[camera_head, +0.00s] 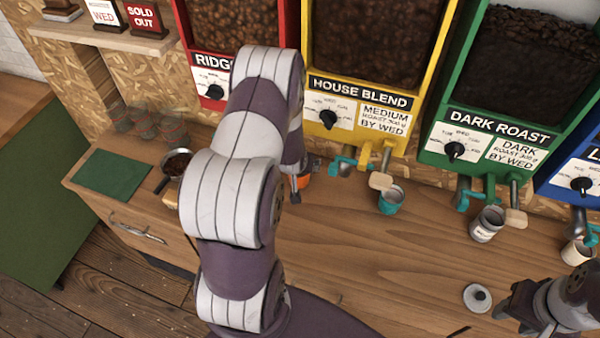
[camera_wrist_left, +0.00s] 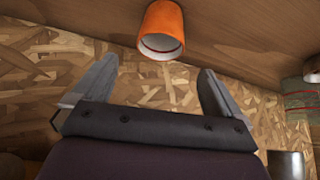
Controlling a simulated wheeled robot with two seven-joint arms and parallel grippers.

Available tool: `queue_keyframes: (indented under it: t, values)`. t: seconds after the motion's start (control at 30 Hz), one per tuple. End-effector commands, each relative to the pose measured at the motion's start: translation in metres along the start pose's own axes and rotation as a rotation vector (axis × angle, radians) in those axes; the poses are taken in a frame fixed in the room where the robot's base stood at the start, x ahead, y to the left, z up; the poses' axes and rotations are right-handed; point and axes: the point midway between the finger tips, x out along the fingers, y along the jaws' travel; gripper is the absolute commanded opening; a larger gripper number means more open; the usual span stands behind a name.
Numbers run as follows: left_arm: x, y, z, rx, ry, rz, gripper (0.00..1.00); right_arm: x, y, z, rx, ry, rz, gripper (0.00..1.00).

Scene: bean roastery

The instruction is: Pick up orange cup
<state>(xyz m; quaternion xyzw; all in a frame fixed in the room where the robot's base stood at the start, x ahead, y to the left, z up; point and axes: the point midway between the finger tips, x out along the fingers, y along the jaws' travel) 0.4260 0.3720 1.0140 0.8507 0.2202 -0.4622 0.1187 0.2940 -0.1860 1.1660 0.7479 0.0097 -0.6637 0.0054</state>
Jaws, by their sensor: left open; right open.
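The orange cup (camera_wrist_left: 162,30) stands on the wooden counter, which fills the top of the left wrist view. It lies beyond the tips of my left gripper (camera_wrist_left: 158,68), roughly centred between the two spread fingers, which do not hold it. In the head view only a small part of the orange cup (camera_head: 304,181) shows beside my left arm; the arm hides the rest and most of the left gripper. My right gripper (camera_head: 512,312) is at the lower right over the counter, open and holding nothing, near a small round lid (camera_head: 477,297).
A teal cup (camera_head: 390,200), a white cup (camera_head: 487,224) and a pale cup (camera_head: 577,252) stand along the counter (camera_head: 390,270) under the dispensers' spouts. A dark scoop or pan (camera_head: 177,164) and a green mat (camera_head: 111,177) are at left. The counter's front middle is mostly clear.

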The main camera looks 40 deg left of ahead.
Motion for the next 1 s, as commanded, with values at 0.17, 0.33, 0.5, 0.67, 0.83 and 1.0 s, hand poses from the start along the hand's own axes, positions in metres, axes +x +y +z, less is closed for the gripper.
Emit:
queue_keyframes:
  t: [0.17, 0.33, 0.5, 0.67, 0.83, 1.0]
  values:
    - [0.025, 0.000, 0.000, 0.001, -0.002, 0.001, 1.00, -0.006, 0.000, -0.001, 0.000, 0.000, 0.000, 0.43]
    - [0.047, 0.001, 0.003, 0.001, -0.006, 0.001, 1.00, -0.021, 0.000, -0.003, 0.000, 0.001, 0.000, 0.43]
    - [0.074, 0.002, 0.005, 0.002, -0.003, 0.001, 1.00, -0.026, 0.000, -0.003, 0.000, 0.001, 0.000, 0.43]
    - [0.079, 0.002, 0.005, 0.002, -0.002, 0.001, 1.00, -0.025, 0.000, -0.003, 0.000, 0.000, 0.000, 0.43]
    - [0.079, 0.002, 0.005, 0.002, -0.002, 0.001, 0.77, -0.025, 0.000, -0.003, 0.000, 0.000, 0.000, 0.43]
    - [0.079, 0.002, 0.005, 0.002, -0.002, 0.001, 0.42, -0.025, 0.000, -0.003, 0.000, 0.000, 0.000, 0.43]
